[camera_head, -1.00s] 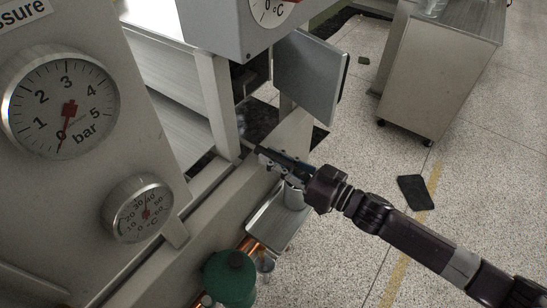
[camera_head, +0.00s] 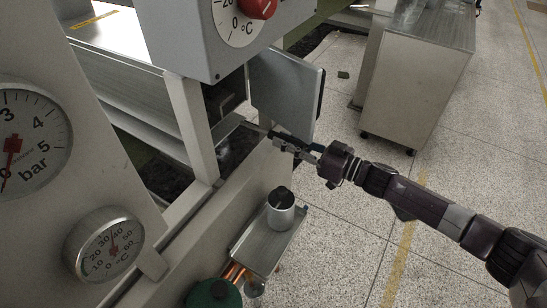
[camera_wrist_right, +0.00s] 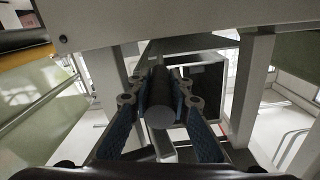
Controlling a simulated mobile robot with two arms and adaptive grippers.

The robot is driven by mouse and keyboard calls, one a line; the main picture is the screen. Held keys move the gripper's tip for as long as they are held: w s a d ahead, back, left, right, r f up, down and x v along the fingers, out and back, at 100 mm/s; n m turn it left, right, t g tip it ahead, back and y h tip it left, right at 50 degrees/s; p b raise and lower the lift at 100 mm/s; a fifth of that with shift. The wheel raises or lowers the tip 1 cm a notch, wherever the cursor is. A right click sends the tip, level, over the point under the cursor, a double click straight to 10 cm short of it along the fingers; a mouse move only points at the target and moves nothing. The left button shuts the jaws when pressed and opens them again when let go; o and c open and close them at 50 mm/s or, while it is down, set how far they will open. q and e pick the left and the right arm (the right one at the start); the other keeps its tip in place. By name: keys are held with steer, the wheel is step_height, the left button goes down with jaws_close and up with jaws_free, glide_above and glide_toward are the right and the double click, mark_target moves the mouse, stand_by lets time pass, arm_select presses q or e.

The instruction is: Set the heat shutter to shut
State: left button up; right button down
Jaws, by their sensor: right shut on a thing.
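My right gripper (camera_head: 278,138) comes in from the right at the machine's side opening. It is shut on a grey round handle. In the right wrist view the handle (camera_wrist_right: 159,108) lies end-on between the two blue-padded fingers (camera_wrist_right: 160,88). In the head view the fingers mostly hide the handle, and a thin rod (camera_head: 254,128) leads from them toward the opening. This handle appears to belong to the heat shutter; the shutter plate itself cannot be told clearly. My left gripper is not in view.
A flat grey panel (camera_head: 285,92) stands just above my gripper. Two gauges, for pressure (camera_head: 25,140) and temperature (camera_head: 103,243), are at left. A grey cabinet (camera_head: 410,95) stands behind; floor at right is clear.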

steer(key=w+d, duration=0.2)
steer(key=w, duration=0.1)
steer(key=shift+d+b, duration=0.1)
steer(key=shift+b, duration=0.25)
steer(key=shift+w+d+r, duration=0.15)
steer(key=shift+w+d, duration=0.25)
steer(key=c, duration=1.8)
jaws_free()
steer(key=shift+w, duration=0.1)
steer(key=shift+o, duration=0.2)
steer(key=v, duration=1.2)
